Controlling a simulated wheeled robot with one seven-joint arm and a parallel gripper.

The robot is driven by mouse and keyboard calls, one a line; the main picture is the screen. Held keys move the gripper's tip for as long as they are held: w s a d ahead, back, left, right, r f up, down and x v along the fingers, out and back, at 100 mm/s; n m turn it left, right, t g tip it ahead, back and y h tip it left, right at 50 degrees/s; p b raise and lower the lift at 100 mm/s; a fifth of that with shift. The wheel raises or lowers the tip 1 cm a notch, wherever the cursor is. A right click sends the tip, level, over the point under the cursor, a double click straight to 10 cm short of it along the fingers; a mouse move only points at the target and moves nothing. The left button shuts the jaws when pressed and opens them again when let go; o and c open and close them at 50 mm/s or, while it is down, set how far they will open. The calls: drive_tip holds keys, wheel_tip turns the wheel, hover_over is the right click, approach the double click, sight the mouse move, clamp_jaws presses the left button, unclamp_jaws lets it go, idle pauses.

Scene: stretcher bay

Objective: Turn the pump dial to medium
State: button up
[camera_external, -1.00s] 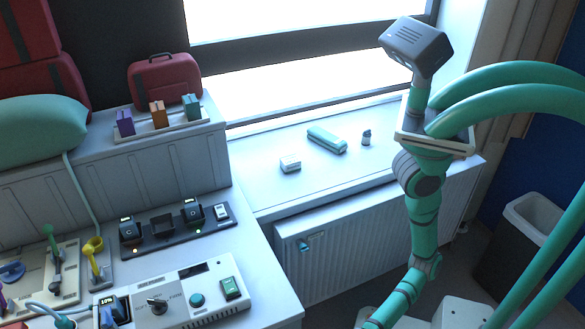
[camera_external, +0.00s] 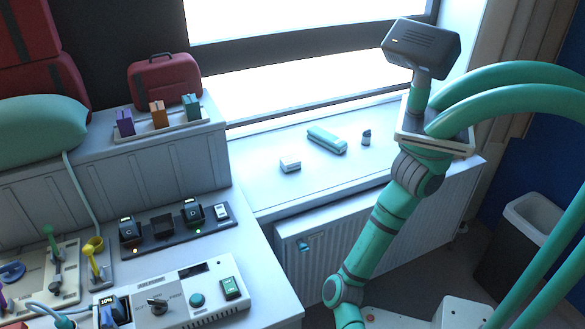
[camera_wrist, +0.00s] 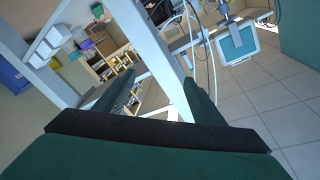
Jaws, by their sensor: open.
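A pale pump unit (camera_external: 190,318) sits on the counter at the lower left of the external view. A dark dial (camera_external: 157,303) stands on its top with small markings around it, too small to read. A round teal button (camera_external: 197,299) and a green switch (camera_external: 231,288) are to its right. My gripper (camera_wrist: 158,95) shows in the wrist view with its two fingers apart and nothing between them. It faces the room and floor, away from the pump. In the external view my arm hangs right of the counter and its gripper end is out of frame.
Behind the pump is a dark strip of chargers (camera_external: 172,236). A radiator (camera_external: 325,258) and windowsill (camera_external: 255,188) with small items lie between counter and arm. A bin (camera_external: 510,250) stands right.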

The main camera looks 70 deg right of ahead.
drive_tip(key=a+n+h, duration=0.2)
drive_tip(key=a+n, duration=0.2)
drive_tip(key=a, duration=0.1)
drive_tip(key=w+a+r+t, duration=0.1)
drive_tip(key=w+a+t, duration=0.35)
drive_tip(key=w, duration=0.95)
drive_tip(key=w+d+r+m+t+h, duration=0.1)
drive_tip(key=w+t, duration=0.2)
drive_tip(key=w, duration=1.3)
drive_tip(key=w+r+m+t+h, duration=0.1)
drive_tip(key=w+t+h, duration=0.1)
drive_tip(key=w, duration=1.4)
wheel_tip(320, 180, up, 12)
drive_tip(key=n+h, duration=0.2)
drive_tip(key=h, duration=0.4)
hover_over(158, 304)
drive_tip(key=w+d, duration=0.2)
drive_tip(key=d, duration=0.4)
drive_tip(key=shift+g, duration=0.35)
drive_tip(key=x, duration=1.1)
drive_tip(key=shift+a+r, duration=0.15)
drive_tip(key=shift+a, duration=0.15)
